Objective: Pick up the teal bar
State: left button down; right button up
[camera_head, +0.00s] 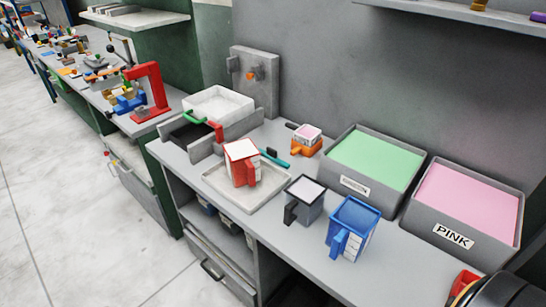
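The teal bar (275,159) lies on the grey worktop in the camera_head view, behind the white tray and to the right of the red-and-white jug. It is thin, and a small dark piece lies at or beside it; I cannot tell whether the two are joined. Neither of my grippers shows clearly in this view. A dark rounded part with a red piece is cut off at the bottom right corner, and I cannot tell what it is.
The red-and-white jug (242,163) stands on the white tray (217,188). A grey jug (304,200) and a blue jug (353,227) stand in front. An orange holder (306,147) is beside the bar. Green (375,160) and pink (466,205) bins stand right.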

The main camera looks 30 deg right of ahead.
aim_at(271, 155)
jog(key=i+j+z, duration=0.25)
jog(key=z, duration=0.15)
jog(key=i+j+z, duration=0.8)
jog(key=k+j, duration=0.1)
